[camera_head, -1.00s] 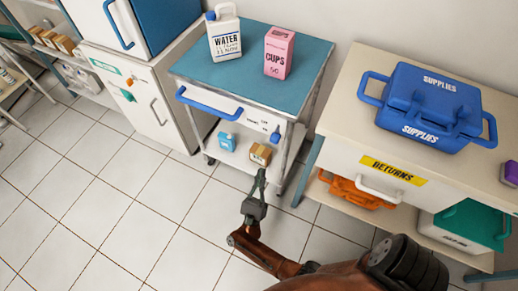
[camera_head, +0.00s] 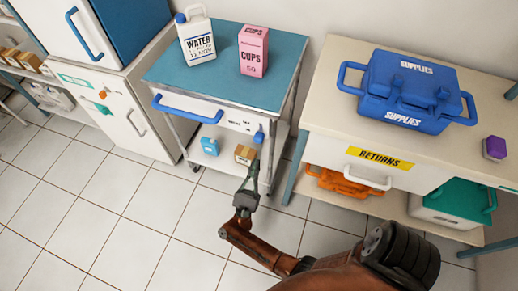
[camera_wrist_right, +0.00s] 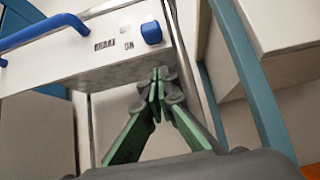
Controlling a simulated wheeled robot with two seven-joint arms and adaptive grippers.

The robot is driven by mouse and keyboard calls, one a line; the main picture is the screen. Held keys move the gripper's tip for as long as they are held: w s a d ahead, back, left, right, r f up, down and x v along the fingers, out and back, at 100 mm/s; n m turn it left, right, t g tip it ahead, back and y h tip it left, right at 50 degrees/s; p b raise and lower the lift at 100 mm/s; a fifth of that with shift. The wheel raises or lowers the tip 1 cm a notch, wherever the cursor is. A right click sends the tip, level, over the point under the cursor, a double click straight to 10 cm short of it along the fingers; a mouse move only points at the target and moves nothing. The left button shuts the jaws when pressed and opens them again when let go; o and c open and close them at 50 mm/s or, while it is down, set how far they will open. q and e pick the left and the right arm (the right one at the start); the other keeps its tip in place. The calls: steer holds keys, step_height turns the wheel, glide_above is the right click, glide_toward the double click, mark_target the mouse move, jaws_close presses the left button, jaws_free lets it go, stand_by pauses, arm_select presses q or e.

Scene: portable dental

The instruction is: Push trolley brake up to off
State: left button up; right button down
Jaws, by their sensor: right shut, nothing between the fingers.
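The trolley (camera_head: 240,82) has a teal top and a white front panel with a blue handle on its left. The brake is a small blue lever (camera_head: 259,137) at the right end of that panel. In the right wrist view the blue lever (camera_wrist_right: 151,33) sits beside brake lettering. My right gripper (camera_head: 254,165) is shut and empty, just below the lever. In the right wrist view its fingertips (camera_wrist_right: 159,73) meet under the panel's lower edge, apart from the lever in the picture. My left gripper is not in view.
A water jug (camera_head: 195,35) and a pink cups box (camera_head: 253,50) stand on the trolley top. Small boxes (camera_head: 245,154) sit on its lower shelf. A returns table (camera_head: 325,110) with a blue supplies case (camera_head: 410,90) stands to the right. Tiled floor is clear in front.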

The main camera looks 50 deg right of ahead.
mark_target(259, 138)
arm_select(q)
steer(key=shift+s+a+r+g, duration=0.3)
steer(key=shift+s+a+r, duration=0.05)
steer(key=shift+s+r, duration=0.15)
arm_select(e)
step_height(259, 138, up, 7)
steer(key=w+d, duration=0.1)
steer(key=d, duration=0.2)
steer(key=shift+w, duration=0.1)
